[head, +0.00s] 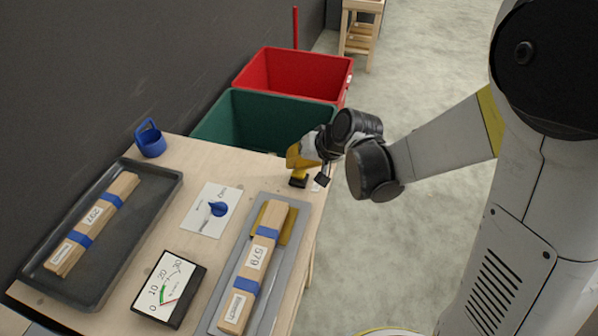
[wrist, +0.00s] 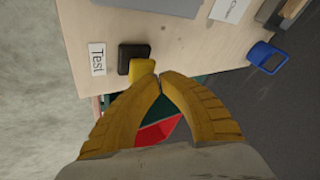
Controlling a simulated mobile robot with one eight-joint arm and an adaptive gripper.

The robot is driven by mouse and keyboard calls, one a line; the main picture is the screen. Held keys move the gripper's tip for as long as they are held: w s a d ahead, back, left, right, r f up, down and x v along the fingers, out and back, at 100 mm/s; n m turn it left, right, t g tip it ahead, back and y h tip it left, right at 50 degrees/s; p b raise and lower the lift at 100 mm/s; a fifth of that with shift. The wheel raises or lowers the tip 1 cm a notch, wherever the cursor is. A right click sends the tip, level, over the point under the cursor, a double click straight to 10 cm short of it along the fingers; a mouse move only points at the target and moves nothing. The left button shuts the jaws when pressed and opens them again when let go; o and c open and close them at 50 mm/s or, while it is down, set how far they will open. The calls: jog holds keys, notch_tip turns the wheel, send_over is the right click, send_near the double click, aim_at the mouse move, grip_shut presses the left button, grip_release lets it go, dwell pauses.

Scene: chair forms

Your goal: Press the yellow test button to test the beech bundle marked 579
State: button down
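The test button is a black box (wrist: 133,55) with a yellow top (wrist: 143,69) at the table's far right corner. It also shows in the head view as a small black and yellow block (head: 299,178). A white "Test" label (wrist: 97,58) lies beside it. My gripper (wrist: 160,76) has its yellow fingertips together, with nothing between them. The tips are right by the yellow top; I cannot tell whether they touch it. The beech bundle marked 579 (head: 258,254), with blue bands, lies on a grey tester plate (head: 284,285) over a yellow piece.
A blue knob (head: 218,209) sits on a white card. A meter (head: 168,288) stands near the front. Another banded bundle (head: 92,224) lies in a dark tray (head: 135,244) at left. A blue holder (head: 150,139) stands behind it. Green (head: 250,119) and red (head: 300,75) bins stand beyond the table.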

aim_at(295, 170)
jog(key=shift+f+b, duration=0.85)
jog(key=shift+f, duration=0.15)
dwell(1.0)
dwell(0.3)
jog(key=shift+r+p, duration=1.15)
jog(key=shift+r, duration=0.3)
jog(key=shift+r+p, duration=1.85)
jog(key=shift+r, duration=0.6)
